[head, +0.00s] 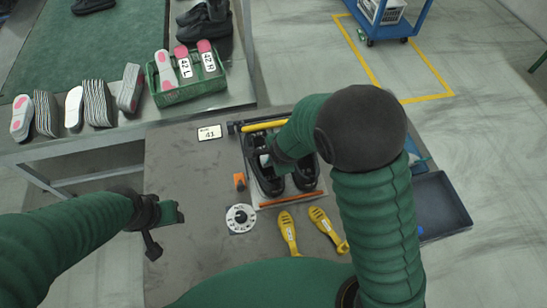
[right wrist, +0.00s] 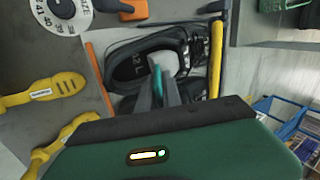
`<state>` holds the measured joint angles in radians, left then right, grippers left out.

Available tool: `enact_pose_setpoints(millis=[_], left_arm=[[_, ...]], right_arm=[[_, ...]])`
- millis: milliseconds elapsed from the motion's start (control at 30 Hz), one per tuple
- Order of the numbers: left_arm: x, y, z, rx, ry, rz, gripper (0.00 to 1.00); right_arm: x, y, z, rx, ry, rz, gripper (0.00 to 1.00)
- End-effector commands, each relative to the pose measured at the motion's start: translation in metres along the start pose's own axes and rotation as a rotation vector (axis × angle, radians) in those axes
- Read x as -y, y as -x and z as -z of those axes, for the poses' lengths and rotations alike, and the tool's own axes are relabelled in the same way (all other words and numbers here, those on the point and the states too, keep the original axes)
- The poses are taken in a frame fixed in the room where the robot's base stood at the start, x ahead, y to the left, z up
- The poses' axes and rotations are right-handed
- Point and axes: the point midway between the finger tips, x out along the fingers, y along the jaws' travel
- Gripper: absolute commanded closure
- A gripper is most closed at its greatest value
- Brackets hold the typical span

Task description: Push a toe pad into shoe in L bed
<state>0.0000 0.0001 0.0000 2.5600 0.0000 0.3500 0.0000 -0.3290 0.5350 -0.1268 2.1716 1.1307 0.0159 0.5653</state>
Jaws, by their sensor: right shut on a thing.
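A black shoe (head: 268,180) lies in the left bed of the fixture tray, with a second black shoe (head: 305,177) beside it. In the right wrist view the nearer-to-dial shoe (right wrist: 128,70) shows a dark insole with pale lettering ending in L. My right gripper (right wrist: 158,80) reaches into that shoe's opening, shut on a whitish toe pad (right wrist: 162,62) on the side towards the laces. The pad also shows as a pale patch in the head view (head: 264,160). How deep it sits is hidden. My left gripper (head: 167,227) is open and empty over the grey table.
A yellow bar (head: 264,125) and an orange bar (head: 290,200) border the tray. A dial (head: 240,218), orange block (head: 240,182) and two yellow foot-shaped tools (head: 288,232) lie nearby. A green crate (head: 190,92) with labelled insoles stands back left; a dark bin (head: 440,205) is right.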

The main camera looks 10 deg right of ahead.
Motion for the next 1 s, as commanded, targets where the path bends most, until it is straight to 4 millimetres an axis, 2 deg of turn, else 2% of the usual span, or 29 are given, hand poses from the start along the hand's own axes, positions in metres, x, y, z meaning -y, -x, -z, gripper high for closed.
enact_pose_setpoints(millis=[33, 467, 900, 1000], left_arm=[[0.000, -0.009, -0.002, 0.000, 0.000, 0.000, 0.53], [0.000, -0.044, -0.010, 0.000, 0.000, 0.000, 0.53], [0.000, -0.052, -0.012, 0.000, 0.000, 0.000, 0.53], [0.000, -0.040, -0.009, 0.000, 0.000, 0.000, 0.53]], right_arm=[[-0.004, -0.008, 0.000, 0.000, 0.000, 0.000, 1.00], [-0.018, -0.040, 0.000, 0.000, -0.001, 0.001, 1.00], [-0.006, -0.072, 0.000, -0.001, 0.001, 0.000, 1.00], [0.004, -0.072, 0.000, -0.001, 0.000, 0.000, 1.00]])
